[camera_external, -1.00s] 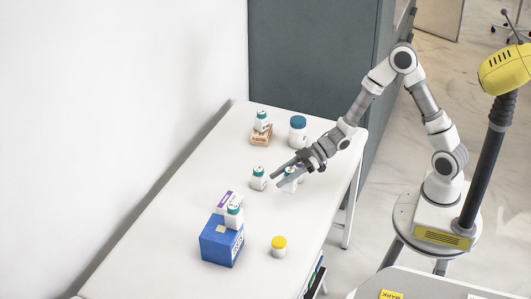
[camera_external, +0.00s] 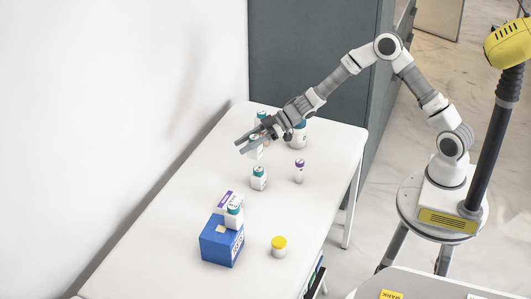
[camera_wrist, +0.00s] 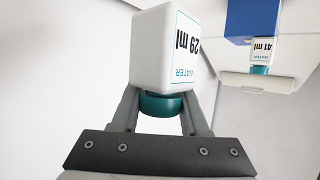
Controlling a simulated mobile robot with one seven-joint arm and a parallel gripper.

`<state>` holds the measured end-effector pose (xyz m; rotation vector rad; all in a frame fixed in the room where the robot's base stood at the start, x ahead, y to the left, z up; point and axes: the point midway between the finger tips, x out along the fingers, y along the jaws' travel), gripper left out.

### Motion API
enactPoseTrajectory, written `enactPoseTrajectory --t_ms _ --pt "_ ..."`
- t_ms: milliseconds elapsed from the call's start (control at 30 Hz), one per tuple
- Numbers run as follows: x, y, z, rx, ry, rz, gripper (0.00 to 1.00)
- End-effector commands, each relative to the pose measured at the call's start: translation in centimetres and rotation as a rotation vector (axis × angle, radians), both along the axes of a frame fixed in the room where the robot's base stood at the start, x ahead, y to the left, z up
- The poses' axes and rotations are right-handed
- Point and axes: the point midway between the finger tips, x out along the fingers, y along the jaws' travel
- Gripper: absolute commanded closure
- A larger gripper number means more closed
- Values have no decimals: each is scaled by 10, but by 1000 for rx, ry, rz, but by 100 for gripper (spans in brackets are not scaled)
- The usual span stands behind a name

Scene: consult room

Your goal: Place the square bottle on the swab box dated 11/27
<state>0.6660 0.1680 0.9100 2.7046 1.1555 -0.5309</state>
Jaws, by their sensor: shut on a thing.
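My gripper (camera_external: 246,141) is shut on a white square bottle (camera_wrist: 165,50) with a teal cap, labelled WATER, 29 ml. The wrist view shows the jaws closed around its cap. In the outside view the held bottle (camera_external: 254,153) hangs above the table towards its far end. A blue box (camera_external: 221,241) stands at the near end, with a teal-capped bottle (camera_external: 234,216) at its top and a white and purple box (camera_external: 223,199) beside that bottle. No date is readable on any box.
Another teal-capped bottle (camera_external: 259,180), a purple-capped vial (camera_external: 299,171) and a yellow-capped jar (camera_external: 279,247) stand on the white table (camera_external: 170,240). A blue-capped jar (camera_external: 299,136) stands close to my wrist. A wall runs along the table's left side.

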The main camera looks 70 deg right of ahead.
Motion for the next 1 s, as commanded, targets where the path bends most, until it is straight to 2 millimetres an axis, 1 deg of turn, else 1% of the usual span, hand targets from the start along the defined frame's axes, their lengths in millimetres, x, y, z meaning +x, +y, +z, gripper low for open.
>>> enactPoseTrajectory --t_ms 33,133,267,400,600,700,833,933,1000 --pt "7 2 4 2 -1 -4 100" --pt "16 5 4 1 0 -11 100" --pt "21 20 -6 3 0 -12 100" --pt "25 50 -27 3 2 -10 100" --pt "32 94 -52 1 0 -11 100" --pt "34 109 -61 1 0 -12 100" --pt "36 119 -65 1 -1 -13 100" --pt "37 121 -70 1 0 -14 100" --pt "37 120 -78 1 1 -16 100"
